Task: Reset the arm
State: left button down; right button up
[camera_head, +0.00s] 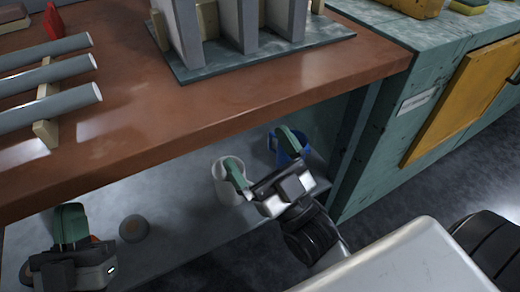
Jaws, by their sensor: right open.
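My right gripper (258,147) is open, with its two green fingers spread apart below the front edge of the brown table (240,105). A white cup-like container (226,190) is beside its left finger, and a blue container (289,150) is behind its right finger. I cannot tell whether either finger touches a container. No object shows between the fingers. My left gripper (70,226) is at the lower left, below the table. Its green finger area shows from one side, so its opening is unclear.
Several grey tubes (45,78) lie on pale supports (45,132) at the table's left. A grey rack (265,52) with upright dividers stands at the back. A round grey object (133,228) lies on the lower surface. A green cabinet (372,150) with a yellow door (458,105) is at right.

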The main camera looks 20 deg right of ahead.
jog(key=shift+s+a+r+m, duration=0.15)
jog(key=shift+r+m, duration=0.2)
jog(key=shift+m, duration=0.35)
jog(key=shift+f, duration=0.1)
